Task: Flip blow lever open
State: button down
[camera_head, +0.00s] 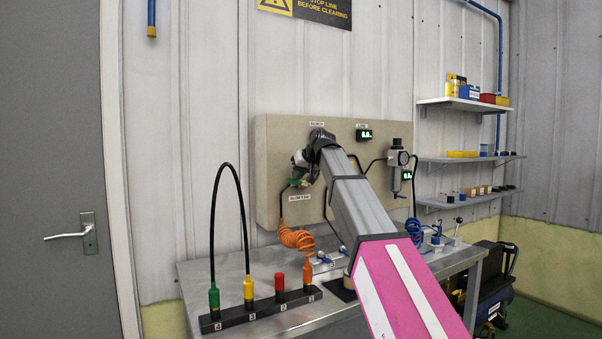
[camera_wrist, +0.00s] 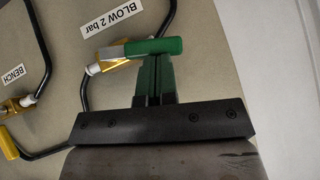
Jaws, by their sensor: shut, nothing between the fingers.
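The blow lever (camera_wrist: 153,46) is a bright green handle on a brass valve (camera_wrist: 106,62), beside the "BLOW 2 bar" label (camera_wrist: 109,19) on the beige panel. In the wrist view the lever lies across the picture, with its free end to the right. My gripper (camera_wrist: 154,63) has dark green fingers, shut together and empty. Their tips are right at the lever's lower side; I cannot tell whether they touch it. In the head view the green lever (camera_head: 298,183) shows at the panel's left part, and my wrist hides part of the area around it.
A BENCH valve with a yellow lever (camera_wrist: 8,143) and black pipe is at the left of the wrist view. An orange coiled hose (camera_head: 297,239) hangs below the panel (camera_head: 275,150). A rack of coloured plugs (camera_head: 262,307) stands on the metal bench (camera_head: 195,275).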

jog(key=shift+r, duration=0.15)
jog(key=shift+r, duration=0.6)
jog(key=shift+w+r, duration=0.1)
jog(key=w+r+v, duration=0.1)
jog(key=w+v, duration=0.1)
jog(key=v, duration=1)
jog(key=shift+s+r, duration=0.2)
jog(key=shift+r, duration=0.45)
